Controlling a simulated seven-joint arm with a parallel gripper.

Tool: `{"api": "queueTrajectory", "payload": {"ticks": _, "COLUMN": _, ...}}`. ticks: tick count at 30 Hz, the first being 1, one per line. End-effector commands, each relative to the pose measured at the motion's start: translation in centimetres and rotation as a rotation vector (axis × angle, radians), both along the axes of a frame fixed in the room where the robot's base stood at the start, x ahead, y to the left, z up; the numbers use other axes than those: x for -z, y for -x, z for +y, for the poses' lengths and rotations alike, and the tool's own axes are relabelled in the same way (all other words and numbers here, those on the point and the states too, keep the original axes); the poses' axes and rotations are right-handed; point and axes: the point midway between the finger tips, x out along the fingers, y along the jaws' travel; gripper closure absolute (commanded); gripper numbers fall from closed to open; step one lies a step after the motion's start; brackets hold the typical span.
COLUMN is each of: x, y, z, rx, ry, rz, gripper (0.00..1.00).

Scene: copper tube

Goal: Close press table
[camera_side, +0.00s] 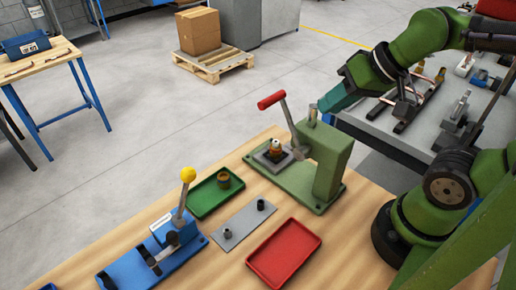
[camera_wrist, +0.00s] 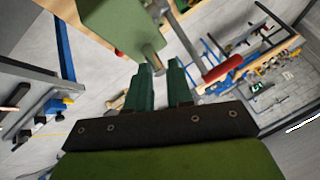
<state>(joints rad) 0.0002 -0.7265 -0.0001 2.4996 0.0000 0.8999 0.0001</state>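A green lever press (camera_side: 328,160) stands on a green base plate at the back of the wooden table. Its lever (camera_side: 289,122) is raised, with a red handle (camera_side: 271,100) at the upper end. A small copper-brown part (camera_side: 275,147) stands upright on a grey plate under the press head. My gripper (camera_side: 326,104) is in the air beside the top of the press, to the right of the red handle and apart from it. The press body (camera_wrist: 118,22) and red handle (camera_wrist: 222,70) lie beyond.
A blue clamp fixture (camera_side: 165,245) with a yellow knob stands front left. A green tray (camera_side: 205,199) with a small part, a grey plate (camera_side: 235,228) with two pegs and an empty red tray (camera_side: 284,254) lie nearby. A grey bench (camera_side: 398,140) with tools stands behind.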

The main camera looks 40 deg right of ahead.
Motion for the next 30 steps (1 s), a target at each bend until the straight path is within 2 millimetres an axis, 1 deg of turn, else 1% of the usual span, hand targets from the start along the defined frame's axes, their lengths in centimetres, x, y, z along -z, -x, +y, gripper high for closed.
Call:
{"api": "queueTrajectory", "payload": {"ticks": 1, "x": 0.8, "y": -0.2, "z": 0.0, "rx": 0.002, "ry": -0.001, "rz": 0.038, "gripper": 0.87}}
{"api": "queueTrajectory", "payload": {"ticks": 3, "x": 1.4, "y": -1.3, "z": -0.2, "rx": 0.003, "ry": 0.001, "rz": 0.08, "gripper": 0.98}}
{"api": "queueTrajectory", "payload": {"ticks": 4, "x": 1.5, "y": -2.0, "z": -0.3, "rx": 0.004, "ry": 0.005, "rz": 0.1, "gripper": 1.0}}
{"api": "queueTrajectory", "payload": {"ticks": 5, "x": 1.6, "y": -2.8, "z": -0.4, "rx": 0.005, "ry": 0.008, "rz": 0.123, "gripper": 1.0}}
{"api": "queueTrajectory", "payload": {"ticks": 10, "x": 2.4, "y": -7.8, "z": -1.3, "rx": -0.025, "ry": 0.05, "rz": 0.274, "gripper": 1.0}}
{"api": "queueTrajectory", "payload": {"ticks": 14, "x": 3.7, "y": -11.8, "z": -2.3, "rx": -0.07, "ry": 0.092, "rz": 0.397, "gripper": 1.0}}
{"api": "queueTrajectory", "payload": {"ticks": 18, "x": 6.0, "y": -15.9, "z": -3.4, "rx": -0.127, "ry": 0.137, "rz": 0.531, "gripper": 1.0}}
{"api": "queueTrajectory", "payload": {"ticks": 20, "x": 7.2, "y": -17.5, "z": -3.9, "rx": -0.153, "ry": 0.156, "rz": 0.59, "gripper": 1.0}}
{"api": "queueTrajectory", "payload": {"ticks": 24, "x": 10.5, "y": -21.0, "z": -5.2, "rx": -0.217, "ry": 0.197, "rz": 0.724, "gripper": 1.0}}
{"api": "queueTrajectory", "payload": {"ticks": 27, "x": 13.0, "y": -23.1, "z": -5.9, "rx": -0.263, "ry": 0.22, "rz": 0.816, "gripper": 1.0}}
{"api": "queueTrajectory", "payload": {"ticks": 30, "x": 14.7, "y": -24.7, "z": -6.4, "rx": -0.305, "ry": 0.236, "rz": 0.888, "gripper": 1.0}}
